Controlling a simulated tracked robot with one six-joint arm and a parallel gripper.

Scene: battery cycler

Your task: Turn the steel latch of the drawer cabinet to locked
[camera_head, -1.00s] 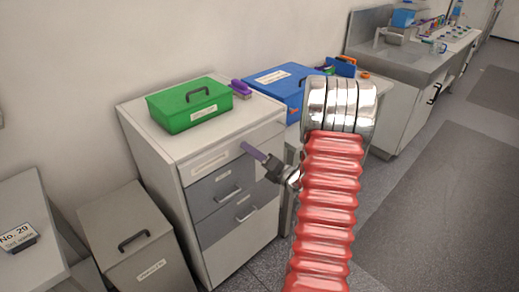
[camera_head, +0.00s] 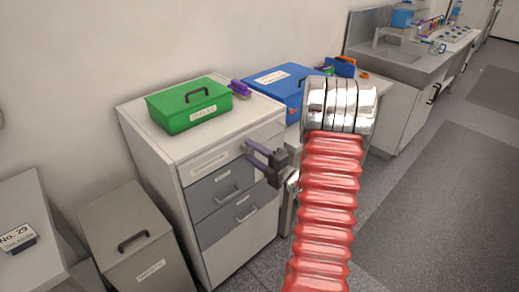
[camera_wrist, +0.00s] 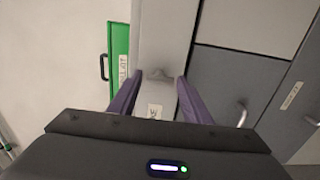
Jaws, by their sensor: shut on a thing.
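The drawer cabinet (camera_head: 158,168) stands left of centre in the head view, with a pale top drawer front and grey drawers below. My gripper (camera_head: 248,150) is at the right end of its top drawer front. The gripper's two purple fingers show one above the other there. In the wrist view, the steel latch (camera_wrist: 157,74) is a small grey piece on the pale front, between the fingertips of my gripper (camera_wrist: 159,78). The gripper is shut on it. In the head view the latch is mostly hidden by the fingers.
A green box (camera_head: 190,107) and a purple object (camera_head: 240,88) lie on the cabinet top. A blue box (camera_head: 283,88) stands behind to the right. A grey bin (camera_head: 135,235) stands left of the cabinet. Open floor (camera_head: 430,200) lies to the right.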

